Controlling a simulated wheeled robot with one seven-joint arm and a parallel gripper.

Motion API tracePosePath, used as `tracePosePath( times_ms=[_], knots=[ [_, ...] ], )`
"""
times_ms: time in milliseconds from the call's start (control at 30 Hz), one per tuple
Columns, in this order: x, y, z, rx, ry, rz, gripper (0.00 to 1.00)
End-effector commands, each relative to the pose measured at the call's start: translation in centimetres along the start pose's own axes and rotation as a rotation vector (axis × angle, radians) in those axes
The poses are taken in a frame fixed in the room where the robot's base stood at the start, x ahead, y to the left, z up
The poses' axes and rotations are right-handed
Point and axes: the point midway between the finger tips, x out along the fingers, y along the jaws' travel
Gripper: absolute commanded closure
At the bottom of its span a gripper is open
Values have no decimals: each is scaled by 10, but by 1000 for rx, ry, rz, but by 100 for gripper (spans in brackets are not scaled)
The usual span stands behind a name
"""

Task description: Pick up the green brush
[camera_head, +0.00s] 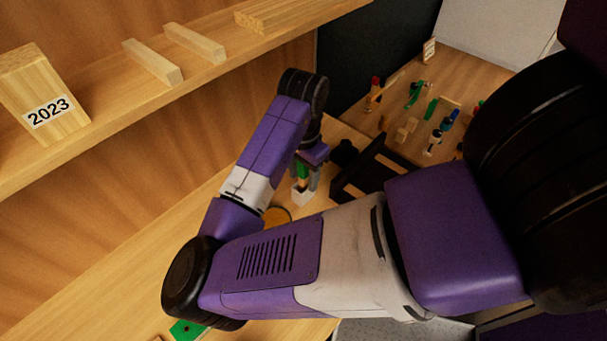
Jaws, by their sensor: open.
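My gripper (307,175) points down over the bench at the centre of the head view, its fingers small and partly hidden by my wrist. It is open. A green upright piece (302,170), which looks like the green brush, shows at the fingers. I cannot tell whether the fingers touch it or only stand around it. Its lower end meets a small pale block or cup (301,197) on the bench.
A dark frame (375,170) stands just right of my gripper. A round amber lid or disc (277,216) lies left of the pale cup. Several small tools and coloured pieces crowd the board at the upper right. A wooden shelf (110,95) with a 2023 block (45,100) runs along the left.

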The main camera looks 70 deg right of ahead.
Motion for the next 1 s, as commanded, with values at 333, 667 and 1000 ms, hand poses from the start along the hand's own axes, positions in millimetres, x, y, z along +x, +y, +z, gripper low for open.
tracePosePath(
  times_ms=[333, 667, 1000],
  knots=[
    [0, 0, 0, 0, 1, 0, 100],
    [-3, 0, 0, 0, 1, 0, 100],
    [-58, 0, -1, 4, 1, -3, 100]
  ],
)
